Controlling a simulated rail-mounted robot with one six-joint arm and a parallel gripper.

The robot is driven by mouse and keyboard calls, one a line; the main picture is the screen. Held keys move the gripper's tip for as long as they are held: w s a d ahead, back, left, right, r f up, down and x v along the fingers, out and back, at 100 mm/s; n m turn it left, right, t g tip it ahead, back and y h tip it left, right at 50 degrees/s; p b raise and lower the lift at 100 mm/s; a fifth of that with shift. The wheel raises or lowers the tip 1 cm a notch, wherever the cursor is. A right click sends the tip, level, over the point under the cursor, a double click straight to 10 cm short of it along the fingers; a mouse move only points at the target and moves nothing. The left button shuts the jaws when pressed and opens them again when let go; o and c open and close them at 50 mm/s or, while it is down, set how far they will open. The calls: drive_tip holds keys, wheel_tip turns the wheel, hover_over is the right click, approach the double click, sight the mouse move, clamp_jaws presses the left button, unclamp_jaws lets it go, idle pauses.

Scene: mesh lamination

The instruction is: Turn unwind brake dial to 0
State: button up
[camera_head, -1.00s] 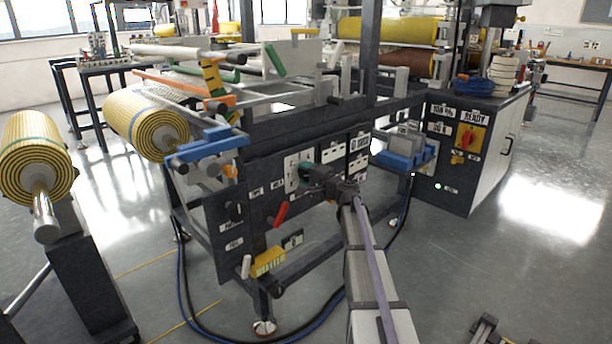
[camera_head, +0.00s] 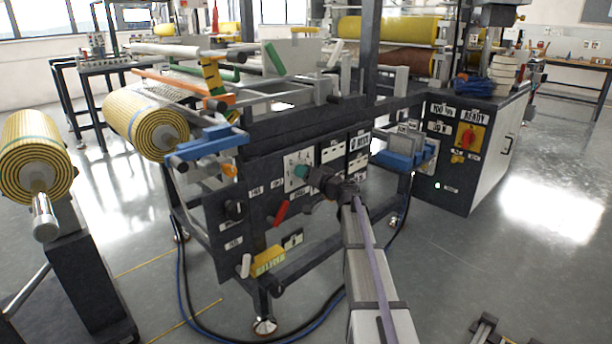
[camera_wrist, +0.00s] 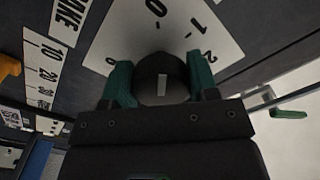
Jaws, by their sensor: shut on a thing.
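The brake dial (camera_wrist: 161,77) is a dark round knob with a pale mark on its face, seen in the wrist view. It sits in front of a white scale plate (camera_wrist: 135,31) with printed numbers, among them a 0, a 1 and a 2. The pale mark stands nearly upright in the picture; I cannot tell exactly which number it points to. My gripper (camera_wrist: 161,85) is shut on the dial, one green finger on each side. In the head view the scale plate (camera_head: 291,160) is on the machine's dark front panel, and my gripper (camera_head: 303,172) reaches it, hiding the dial.
A red handle (camera_head: 281,212) and a black knob (camera_head: 235,210) are on the panel near my gripper. A yellow block (camera_head: 268,261) is below. A blue tray (camera_head: 403,161) stands out at the right.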

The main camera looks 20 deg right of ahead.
drive_tip(key=shift+n, duration=0.6)
drive_tip(key=o, duration=0.9)
drive_tip(key=shift+o, duration=0.2)
drive_tip(key=v, duration=1.1)
drive_tip(key=shift+w, duration=0.1)
